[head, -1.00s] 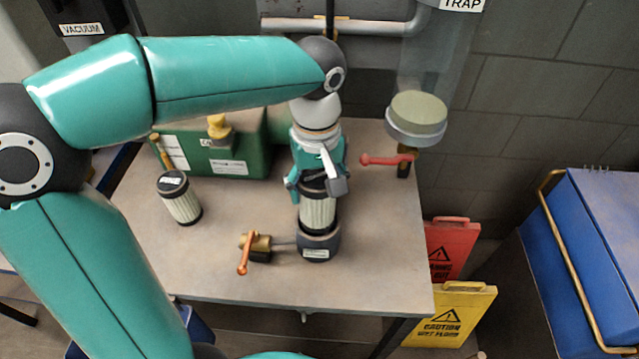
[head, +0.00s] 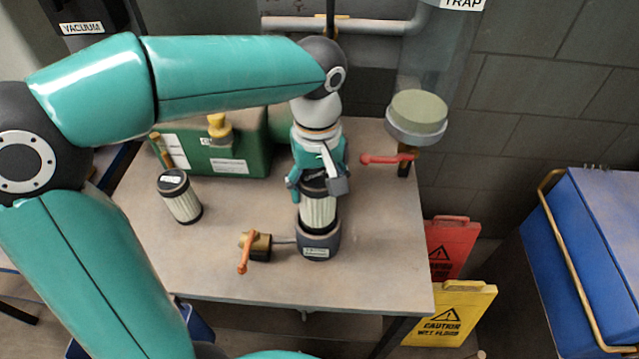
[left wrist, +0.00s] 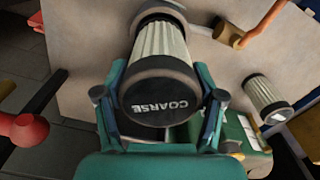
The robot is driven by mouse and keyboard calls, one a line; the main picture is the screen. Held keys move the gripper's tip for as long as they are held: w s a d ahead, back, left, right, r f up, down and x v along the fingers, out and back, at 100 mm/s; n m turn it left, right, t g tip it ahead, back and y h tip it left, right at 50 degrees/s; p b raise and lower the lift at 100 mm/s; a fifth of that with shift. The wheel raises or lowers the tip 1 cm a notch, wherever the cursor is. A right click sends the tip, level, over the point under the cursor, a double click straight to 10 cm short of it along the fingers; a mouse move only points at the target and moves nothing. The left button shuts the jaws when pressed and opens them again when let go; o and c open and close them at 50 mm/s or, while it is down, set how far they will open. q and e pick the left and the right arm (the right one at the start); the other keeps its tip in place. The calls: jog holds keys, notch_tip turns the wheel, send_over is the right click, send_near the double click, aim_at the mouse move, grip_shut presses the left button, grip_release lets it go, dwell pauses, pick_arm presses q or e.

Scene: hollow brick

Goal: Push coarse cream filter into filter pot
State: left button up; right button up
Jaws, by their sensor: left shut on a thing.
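The coarse cream filter (head: 317,212) stands upright with its lower end at the filter pot (head: 319,246), a grey pot with a white label on the table. Its dark cap, marked COARSE (left wrist: 161,103), faces me in the left wrist view. My left gripper (head: 318,184) points down from above and is shut on the filter's cap, one finger on each side. The pot shows only partly behind the filter in the left wrist view (left wrist: 160,8). How deep the filter's lower end sits is hidden by the pot's rim. My right gripper is not in view.
A second cream filter (head: 181,199) with a dark cap stands on the table (head: 380,270) at the left. An orange-handled valve (head: 257,246) joins the pot's left side. A green box (head: 232,153) stands behind. A red-handled valve (head: 390,160) is at the right.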

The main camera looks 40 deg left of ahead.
aim_at(318, 176)
pick_arm(q)
jog(key=shift+f+b, duration=3.25)
jog(key=shift+f, duration=0.9)
dwell(0.4)
jog(key=o, duration=1.4)
jog(key=shift+r, duration=0.2)
notch_tip(318, 176, up, 12)
jog(key=shift+f, duration=0.2)
